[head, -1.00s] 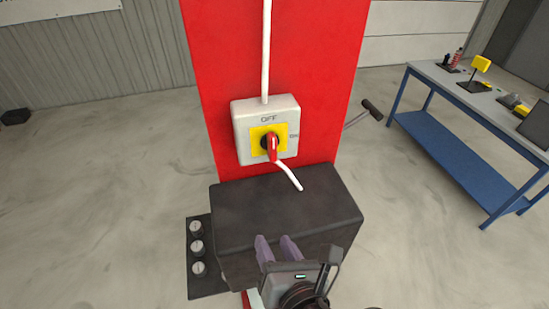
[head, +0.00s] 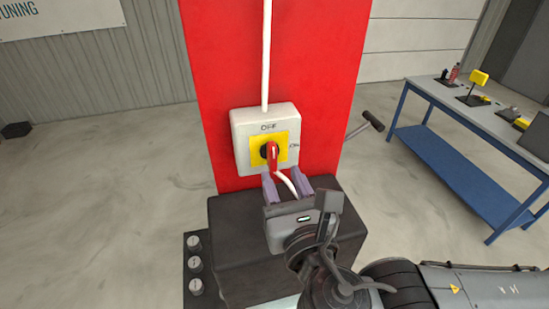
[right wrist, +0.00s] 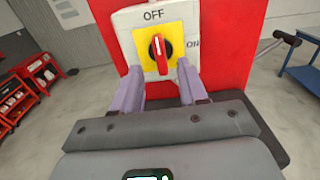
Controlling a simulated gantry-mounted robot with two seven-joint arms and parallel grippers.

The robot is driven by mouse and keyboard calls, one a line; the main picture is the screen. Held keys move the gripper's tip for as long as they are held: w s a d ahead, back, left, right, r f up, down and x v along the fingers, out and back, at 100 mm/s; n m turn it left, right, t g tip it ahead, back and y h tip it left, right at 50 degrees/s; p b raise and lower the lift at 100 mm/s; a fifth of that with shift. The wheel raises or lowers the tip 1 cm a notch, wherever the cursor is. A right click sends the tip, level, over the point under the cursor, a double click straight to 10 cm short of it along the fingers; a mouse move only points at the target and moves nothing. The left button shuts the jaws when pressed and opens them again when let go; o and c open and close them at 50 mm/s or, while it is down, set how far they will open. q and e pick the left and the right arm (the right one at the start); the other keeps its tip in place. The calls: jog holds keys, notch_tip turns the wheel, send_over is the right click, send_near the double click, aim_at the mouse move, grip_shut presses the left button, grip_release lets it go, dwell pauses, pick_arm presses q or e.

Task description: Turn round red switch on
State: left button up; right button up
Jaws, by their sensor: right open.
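The round red switch (head: 272,155) is a red handle on a black disc over a yellow plate. It sits on a light grey box marked OFF at the top and ON at the right, on a red column. The handle stands near upright, its long red end pointing down; it also shows in the right wrist view (right wrist: 159,56). My right gripper (head: 286,184) is open and empty, just below and in front of the switch. In the right wrist view its two purple fingers (right wrist: 158,80) stand apart on either side below the handle. My left gripper is not in view.
A black box (head: 228,240) juts out below the switch, with a panel of round knobs (head: 195,264) at its left. A white cable (head: 266,50) runs up the red column (head: 330,60). A blue workbench (head: 450,150) stands at the right.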

aim_at(275, 159)
jog(key=shift+p+x, duration=0.6)
jog(key=shift+x, duration=2.4)
grip_shut()
